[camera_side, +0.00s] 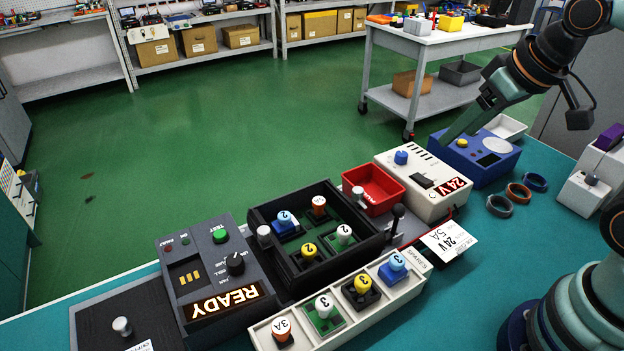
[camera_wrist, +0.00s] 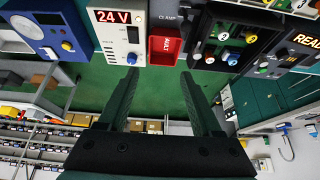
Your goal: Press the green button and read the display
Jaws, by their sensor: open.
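The green button (camera_side: 220,235) sits under the TEST label on a dark grey tester (camera_side: 173,254), in the front left of the side view. The tester's lit display (camera_side: 225,301) reads READY, upside down in this view. A black knob (camera_side: 235,263) stands between them. My gripper (camera_side: 449,140) is high at the right, by the blue unit and far from the button. Its two fingers (camera_wrist: 159,76) are apart with nothing between them.
Between my gripper and the tester stand a white 24 V supply (camera_side: 427,183), a red bin (camera_side: 373,189), an upright black lever (camera_side: 397,222) and a black open box (camera_side: 262,215) of numbered plugs. A white rack (camera_side: 370,322) lies in front. A blue unit (camera_side: 476,157) stands right.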

